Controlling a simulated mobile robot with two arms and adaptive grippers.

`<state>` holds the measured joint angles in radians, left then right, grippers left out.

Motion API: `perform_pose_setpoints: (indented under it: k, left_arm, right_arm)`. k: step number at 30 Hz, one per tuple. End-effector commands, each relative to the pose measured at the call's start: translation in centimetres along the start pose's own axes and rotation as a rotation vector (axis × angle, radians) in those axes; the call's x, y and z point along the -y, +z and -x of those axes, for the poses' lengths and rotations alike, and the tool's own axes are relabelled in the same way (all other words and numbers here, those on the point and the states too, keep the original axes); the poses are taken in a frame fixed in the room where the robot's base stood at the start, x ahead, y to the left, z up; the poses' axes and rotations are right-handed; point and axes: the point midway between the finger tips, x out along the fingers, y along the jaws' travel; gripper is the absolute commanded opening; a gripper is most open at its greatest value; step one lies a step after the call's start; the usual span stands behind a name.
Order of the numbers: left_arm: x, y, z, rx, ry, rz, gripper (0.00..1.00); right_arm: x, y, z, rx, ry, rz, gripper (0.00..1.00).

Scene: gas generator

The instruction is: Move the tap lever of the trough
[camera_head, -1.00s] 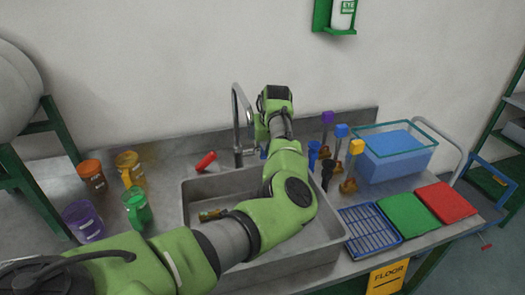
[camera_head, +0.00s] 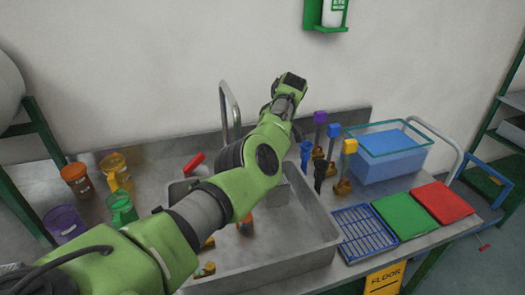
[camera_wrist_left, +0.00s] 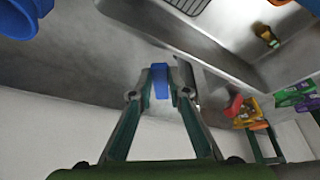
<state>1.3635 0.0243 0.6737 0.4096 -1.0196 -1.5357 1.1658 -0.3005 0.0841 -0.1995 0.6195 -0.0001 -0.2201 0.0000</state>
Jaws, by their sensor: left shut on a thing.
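The trough (camera_head: 300,255) is a grey metal sink set in the bench, with a tall curved tap spout (camera_head: 228,105) behind it. A red tap lever (camera_head: 194,163) sticks up to the left of the spout; it also shows in the left wrist view (camera_wrist_left: 234,106). My left gripper (camera_wrist_left: 161,75) is shut on the blue tap lever (camera_wrist_left: 161,86), with one finger on each side of it. In the head view my left arm hides both the gripper and the blue lever. My right gripper is in neither view.
Coloured jugs and pots, including a purple one (camera_head: 64,223), stand left of the trough. Coloured-topped taps (camera_head: 347,165), a blue rack (camera_head: 367,232), green (camera_head: 404,216) and red (camera_head: 442,202) trays and a blue-filled tank (camera_head: 392,155) are on the right. Small items lie inside the trough.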

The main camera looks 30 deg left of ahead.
Motion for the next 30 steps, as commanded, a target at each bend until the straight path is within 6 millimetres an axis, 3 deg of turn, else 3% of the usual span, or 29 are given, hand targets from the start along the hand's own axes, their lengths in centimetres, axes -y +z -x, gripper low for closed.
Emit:
perform_pose_setpoints:
  k: [16, 17, 18, 30]
  left_arm:
    - [-0.05, -0.18, 0.08, -0.002, -0.005, 0.020, 0.00]
    - [-0.05, -0.18, 0.09, -0.002, -0.004, 0.019, 0.24]
    - [-0.06, -0.17, 0.09, -0.002, -0.004, 0.019, 0.33]
    - [-0.07, -0.07, 0.41, -0.001, -0.005, 0.017, 0.33]
  right_arm:
    - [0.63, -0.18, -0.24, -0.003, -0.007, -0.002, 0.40]
    - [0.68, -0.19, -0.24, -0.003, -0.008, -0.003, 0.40]
    - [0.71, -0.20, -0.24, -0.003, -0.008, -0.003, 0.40]
    - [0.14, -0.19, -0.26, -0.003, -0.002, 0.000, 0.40]
